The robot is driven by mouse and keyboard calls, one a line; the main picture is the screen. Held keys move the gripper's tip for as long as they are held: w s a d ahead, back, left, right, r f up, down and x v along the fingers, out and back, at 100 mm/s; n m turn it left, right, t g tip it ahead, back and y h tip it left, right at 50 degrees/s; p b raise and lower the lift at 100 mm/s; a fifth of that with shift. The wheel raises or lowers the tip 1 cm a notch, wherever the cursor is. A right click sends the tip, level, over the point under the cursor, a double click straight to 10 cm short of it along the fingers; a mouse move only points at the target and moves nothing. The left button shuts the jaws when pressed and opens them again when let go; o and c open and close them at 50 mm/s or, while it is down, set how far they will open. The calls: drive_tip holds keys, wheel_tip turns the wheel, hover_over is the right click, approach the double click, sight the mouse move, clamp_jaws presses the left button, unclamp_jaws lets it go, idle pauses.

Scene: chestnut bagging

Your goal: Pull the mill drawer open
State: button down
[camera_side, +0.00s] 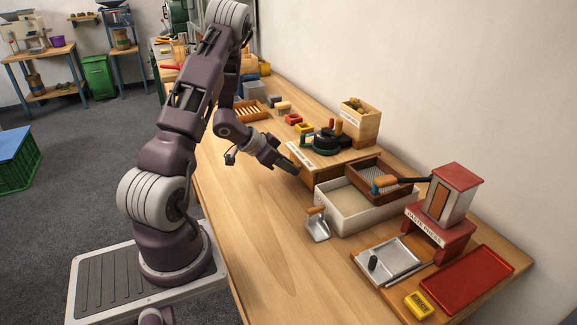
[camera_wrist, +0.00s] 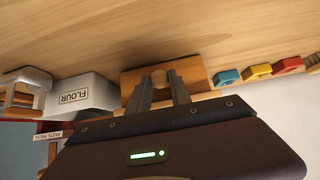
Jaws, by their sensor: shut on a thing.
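The mill is a low wooden box with a dark round grinder (camera_side: 325,142) on top, standing against the far part of the bench in the side view. Its drawer front (camera_wrist: 196,76) is a brown wooden panel in the wrist view, with a paler rounded part in its middle. My gripper (camera_side: 291,167) is at the mill's labelled front in the side view. In the wrist view my gripper (camera_wrist: 165,80) has its fingers close together at the middle of the drawer front, shut on the drawer handle. The fingers hide most of the handle. I cannot tell how far the drawer stands out.
A white flour bin (camera_side: 337,218) with a brown sieve tray (camera_side: 372,172) stands right of the mill. Red and yellow pieces (camera_side: 304,127) lie left of the mill. Bare bench top (camera_side: 262,235) lies in front.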

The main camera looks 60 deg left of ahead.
drive_tip(key=s, duration=1.1)
drive_tip(key=c, duration=1.2)
unclamp_jaws()
drive_tip(key=shift+o, duration=0.2)
drive_tip(key=v, duration=0.7)
